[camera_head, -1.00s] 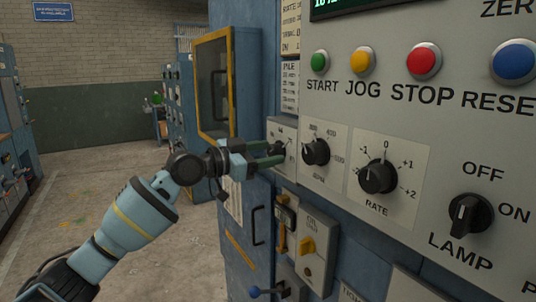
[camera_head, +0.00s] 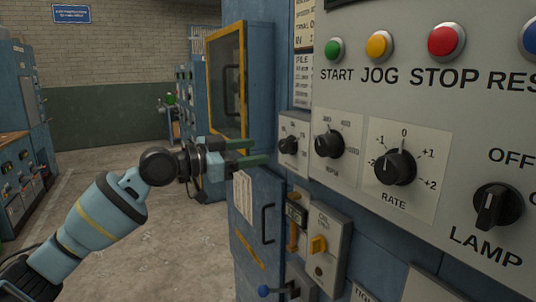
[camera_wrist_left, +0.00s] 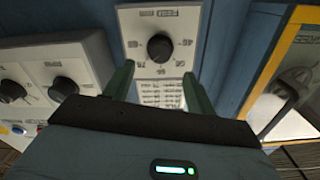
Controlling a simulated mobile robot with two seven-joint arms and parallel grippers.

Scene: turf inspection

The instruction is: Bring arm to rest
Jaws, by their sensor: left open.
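My left arm comes in from the left in the head view, and its left gripper (camera_head: 262,151) has its two green fingers apart with nothing between them. The fingertips point at the control panel and stand just left of a small black knob (camera_head: 289,145). In the left wrist view the open fingers (camera_wrist_left: 157,76) stand on either side of a printed label, below a round black knob (camera_wrist_left: 160,46) on a white plate. The fingers appear clear of the knob. My right gripper is not in view.
The blue machine's panel has a green START button (camera_head: 334,49), a STOP button (camera_head: 446,41), a RATE knob (camera_head: 395,167) and a LAMP switch (camera_head: 497,206). A yellow-framed door (camera_head: 242,80) stands behind the gripper. Open floor (camera_head: 150,240) lies to the left.

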